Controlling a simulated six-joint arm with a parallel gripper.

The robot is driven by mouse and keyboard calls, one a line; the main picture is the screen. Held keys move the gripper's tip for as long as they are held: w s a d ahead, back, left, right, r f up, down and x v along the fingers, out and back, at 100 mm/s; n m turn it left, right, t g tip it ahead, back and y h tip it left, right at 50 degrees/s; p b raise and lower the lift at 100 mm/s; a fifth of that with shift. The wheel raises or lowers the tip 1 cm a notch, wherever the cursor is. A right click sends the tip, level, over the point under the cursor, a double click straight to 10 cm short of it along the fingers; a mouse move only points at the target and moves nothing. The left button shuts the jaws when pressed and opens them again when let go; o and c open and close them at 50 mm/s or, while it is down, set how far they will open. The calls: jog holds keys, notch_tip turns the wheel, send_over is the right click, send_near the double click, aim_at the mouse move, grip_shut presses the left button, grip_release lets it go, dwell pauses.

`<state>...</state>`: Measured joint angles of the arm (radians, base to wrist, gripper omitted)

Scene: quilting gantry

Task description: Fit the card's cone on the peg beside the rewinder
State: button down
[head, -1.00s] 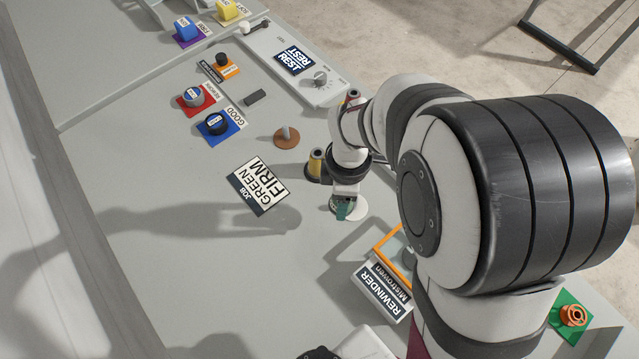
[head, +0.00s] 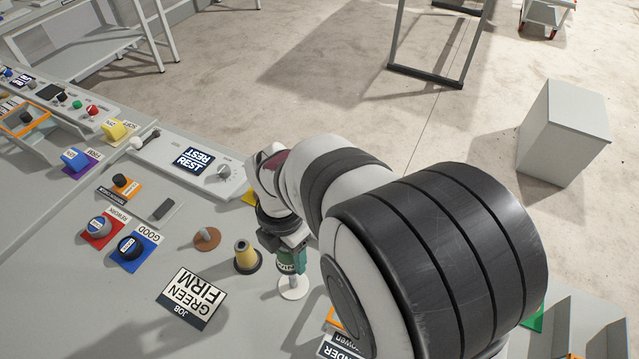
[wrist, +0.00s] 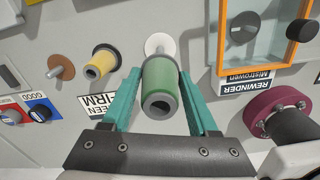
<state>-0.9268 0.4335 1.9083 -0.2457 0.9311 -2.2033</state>
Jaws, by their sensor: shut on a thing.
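My gripper (head: 287,250) is shut on a green cone (wrist: 161,90), with one teal finger on each side in the wrist view. The cone also shows between the fingers in the head view (head: 286,266). It is roughly upright above a white round base with a peg (head: 293,288), which the wrist view shows just beyond the cone (wrist: 160,43). A short part of the peg shows below the cone; I cannot tell whether its tip is inside. The job card (head: 190,298) reads GREEN FIRM. The rewinder sign (wrist: 245,86) is right of the peg in the wrist view.
A yellow cone (head: 247,257) stands close left of my gripper in the head view. A rust-brown base with a peg (head: 207,238) is farther left. GOOD (head: 131,246) and REWORK (head: 101,228) knobs lie beyond. The rewinder's orange frame (wrist: 258,62) is close to the white base.

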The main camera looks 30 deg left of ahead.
aim_at(292, 277)
jog(key=shift+f, duration=2.75)
jog(key=shift+f, duration=2.75)
jog(key=shift+c, duration=0.4)
grip_release()
notch_tip(292, 277, up, 16)
jog(key=shift+f, duration=0.15)
jog(key=shift+d, duration=0.1)
